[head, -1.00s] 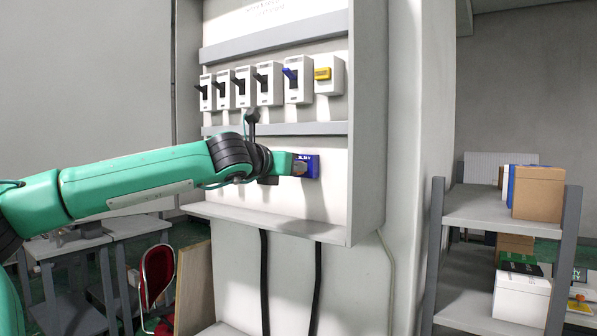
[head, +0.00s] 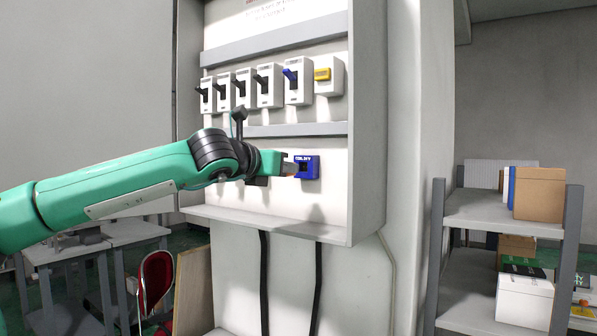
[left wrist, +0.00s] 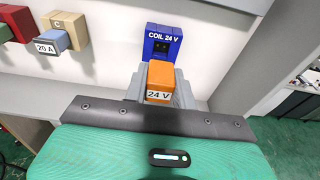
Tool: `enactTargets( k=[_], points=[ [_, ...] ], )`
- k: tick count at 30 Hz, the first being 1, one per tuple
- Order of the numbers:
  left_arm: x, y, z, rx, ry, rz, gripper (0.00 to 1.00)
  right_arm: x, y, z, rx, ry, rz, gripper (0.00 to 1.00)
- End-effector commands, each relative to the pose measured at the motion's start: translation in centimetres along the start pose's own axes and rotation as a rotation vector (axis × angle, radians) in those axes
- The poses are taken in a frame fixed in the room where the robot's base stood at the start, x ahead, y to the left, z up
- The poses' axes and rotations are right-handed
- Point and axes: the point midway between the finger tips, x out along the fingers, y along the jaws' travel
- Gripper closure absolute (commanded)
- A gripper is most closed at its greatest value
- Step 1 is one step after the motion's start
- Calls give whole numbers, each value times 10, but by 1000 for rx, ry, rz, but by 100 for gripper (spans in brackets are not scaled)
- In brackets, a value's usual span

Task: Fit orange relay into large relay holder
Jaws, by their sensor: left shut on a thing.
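The orange relay (left wrist: 163,82), marked 24 V, is between the fingers of my left gripper (left wrist: 163,92), which is shut on it. My right gripper is not in view.
A row of white breakers (head: 265,85) and a unit with a yellow part (head: 322,74) sit above on the panel. The cabinet's lower ledge (head: 270,222) runs below. A shelf with boxes (head: 490,210) stands right.

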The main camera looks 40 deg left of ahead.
Motion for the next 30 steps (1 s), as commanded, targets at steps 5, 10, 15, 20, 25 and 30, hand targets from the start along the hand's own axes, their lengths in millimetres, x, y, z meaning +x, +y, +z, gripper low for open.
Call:
enactTargets(
  k=[5,10,15,20,25,30],
  points=[
    [0,0,0,0,0,0,100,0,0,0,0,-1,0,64],
    [-1,0,8,1,-1,1,100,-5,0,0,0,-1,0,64],
    [-3,0,22,2,-1,1,100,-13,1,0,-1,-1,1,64],
    [-5,0,34,1,0,1,100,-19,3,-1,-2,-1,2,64],
    [-7,0,48,1,0,1,100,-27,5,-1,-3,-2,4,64],
    [-9,0,62,2,-1,0,100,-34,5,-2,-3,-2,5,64]
  ],
)
